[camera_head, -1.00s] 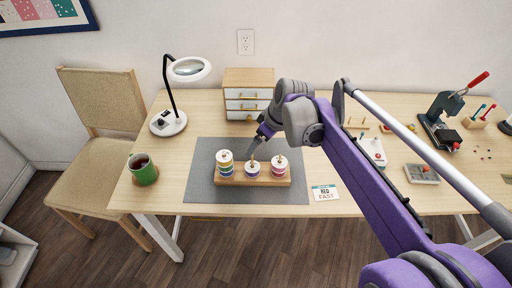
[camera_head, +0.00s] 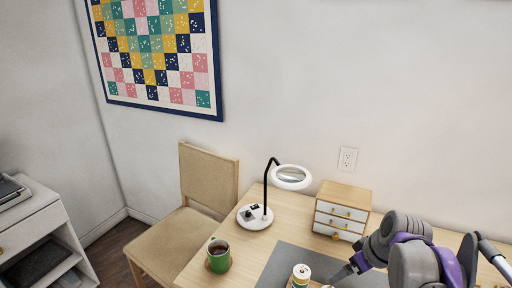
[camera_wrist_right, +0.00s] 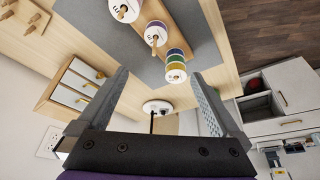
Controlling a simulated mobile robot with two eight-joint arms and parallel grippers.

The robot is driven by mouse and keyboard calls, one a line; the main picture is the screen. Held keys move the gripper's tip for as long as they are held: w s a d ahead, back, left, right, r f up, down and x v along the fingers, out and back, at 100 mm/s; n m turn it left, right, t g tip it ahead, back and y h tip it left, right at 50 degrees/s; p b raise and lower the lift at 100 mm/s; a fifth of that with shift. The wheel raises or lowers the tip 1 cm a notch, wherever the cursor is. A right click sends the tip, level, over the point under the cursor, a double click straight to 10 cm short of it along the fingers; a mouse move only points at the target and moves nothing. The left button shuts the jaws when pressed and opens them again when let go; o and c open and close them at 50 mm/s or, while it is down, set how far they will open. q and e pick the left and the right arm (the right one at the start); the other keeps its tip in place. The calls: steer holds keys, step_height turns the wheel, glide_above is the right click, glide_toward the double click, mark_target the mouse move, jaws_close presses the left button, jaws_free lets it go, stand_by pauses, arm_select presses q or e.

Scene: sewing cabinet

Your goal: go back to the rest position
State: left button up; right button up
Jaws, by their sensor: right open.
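My right gripper (camera_head: 345,273) shows at the bottom right of the head view, low over the grey mat (camera_head: 283,262). In the right wrist view my right gripper (camera_wrist_right: 160,78) is open, with nothing between its fingers. Beyond the fingers is a stack of coloured spools (camera_wrist_right: 175,62) with a white top, on the wooden rack (camera_wrist_right: 152,12). Two more white-topped spools (camera_wrist_right: 125,10) (camera_wrist_right: 156,34) stand along that rack. In the head view only a spool stack (camera_head: 300,274) shows at the bottom edge. The rest of the rack is cut off there. My left gripper is in neither view.
A magnifier lamp (camera_head: 255,216), a green mug (camera_head: 219,256) and a small drawer cabinet (camera_head: 341,209) stand on the desk (camera_head: 195,272). A chair (camera_head: 208,179) is at the desk's left end. A white cabinet (camera_head: 45,233) stands at the far left.

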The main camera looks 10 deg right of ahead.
steer(key=s+a+f+m+p, duration=0.1)
steer(key=s+a+f+p, duration=0.1)
steer(key=s+a, duration=0.3)
steer(key=s+a+f+m+t+h+p, duration=0.1)
steer(key=s+a+f, duration=0.4)
steer(key=s, duration=0.5)
steer(key=shift+s+a+m+p, duration=0.4)
steer(key=shift+a+m+p, duration=0.1)
steer(key=shift+m+p, duration=0.35)
